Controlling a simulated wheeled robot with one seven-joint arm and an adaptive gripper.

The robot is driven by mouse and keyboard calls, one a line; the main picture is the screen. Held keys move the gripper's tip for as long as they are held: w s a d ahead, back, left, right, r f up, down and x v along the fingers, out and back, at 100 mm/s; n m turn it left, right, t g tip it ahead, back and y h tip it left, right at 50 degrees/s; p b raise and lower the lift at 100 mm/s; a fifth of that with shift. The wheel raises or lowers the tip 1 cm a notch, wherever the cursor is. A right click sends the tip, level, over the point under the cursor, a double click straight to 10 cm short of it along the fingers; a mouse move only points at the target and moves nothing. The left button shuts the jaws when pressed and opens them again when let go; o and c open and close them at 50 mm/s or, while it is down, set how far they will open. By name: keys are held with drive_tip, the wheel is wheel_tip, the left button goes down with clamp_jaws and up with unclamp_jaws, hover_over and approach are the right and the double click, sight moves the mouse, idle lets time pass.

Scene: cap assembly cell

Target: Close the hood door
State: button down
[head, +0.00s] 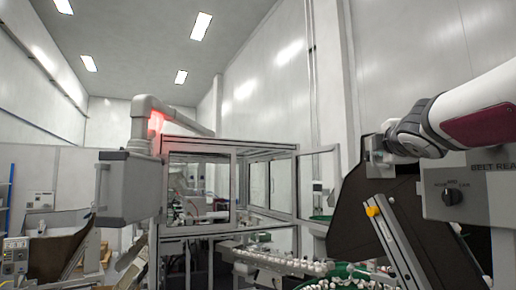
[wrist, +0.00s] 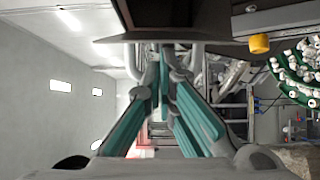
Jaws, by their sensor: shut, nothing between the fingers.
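A framed glass enclosure (head: 200,190) stands in the middle of the head view. A clear framed door panel (head: 318,185) stands swung out at its right side. I cannot tell for sure whether this is the hood door. My gripper (wrist: 163,70) shows in the wrist view with its teal-sided fingers together and nothing between them. Its tips are close to the lower edge of a dark box-like part (wrist: 175,18); I cannot tell whether they touch. In the head view my wrist is at the upper right, in front of a dark angled hopper (head: 360,205).
A grey control box (head: 465,190) with a knob is below my arm. A yellow knob (head: 373,211) sits on the hopper's frame, also in the wrist view (wrist: 259,43). A conveyor (head: 265,258) and a green bowl of white caps (head: 345,275) are low. A grey cabinet (head: 128,187) hangs left.

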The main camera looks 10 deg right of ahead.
drive_tip(key=shift+s+d+p, duration=0.2)
drive_tip(key=shift+d, duration=0.3)
drive_tip(key=shift+s+d+p, duration=0.15)
drive_tip(key=shift+d, duration=0.35)
